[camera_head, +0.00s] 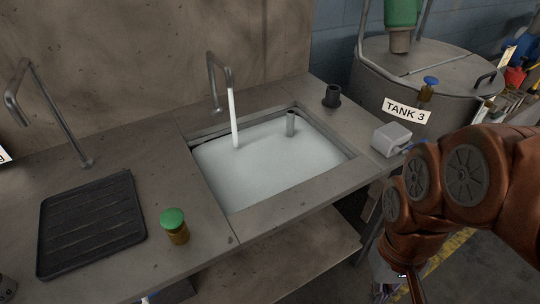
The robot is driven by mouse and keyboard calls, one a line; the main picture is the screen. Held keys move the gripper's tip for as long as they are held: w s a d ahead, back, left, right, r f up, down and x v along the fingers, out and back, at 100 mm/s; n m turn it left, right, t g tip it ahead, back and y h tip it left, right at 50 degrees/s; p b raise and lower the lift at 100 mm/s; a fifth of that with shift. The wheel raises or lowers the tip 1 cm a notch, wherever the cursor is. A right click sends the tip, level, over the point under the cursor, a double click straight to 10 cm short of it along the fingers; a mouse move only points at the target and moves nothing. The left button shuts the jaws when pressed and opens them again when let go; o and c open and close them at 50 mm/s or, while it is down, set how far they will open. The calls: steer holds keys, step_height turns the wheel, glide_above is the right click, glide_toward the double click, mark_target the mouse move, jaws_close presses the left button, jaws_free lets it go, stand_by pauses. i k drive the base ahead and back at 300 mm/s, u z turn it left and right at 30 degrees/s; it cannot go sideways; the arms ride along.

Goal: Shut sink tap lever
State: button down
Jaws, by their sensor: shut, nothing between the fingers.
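The sink tap (214,82) is a bent grey metal spout behind the sink, and a white stream of water (234,120) runs from it. The sink basin (330,162) is full of pale, cloudy water, with a short grey upright pipe (291,124) standing in it. I cannot make out a lever on the tap. My copper-coloured arm comes in from the right and bends down to the bottom edge, right of the counter. My gripper does not show clearly; the arm's end runs towards the lower edge.
A grey box (391,139) and a dark cylinder fitting (331,96) stand right of the basin. A green-capped bottle (175,227) and a black ribbed mat (90,222) lie left. A second bent pipe (50,110) rises behind the mat. Tank 3 (420,75) stands back right.

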mark_target(397, 151)
steer(key=z, duration=1.2)
steer(key=i, duration=0.35)
steer(key=u, duration=1.2)
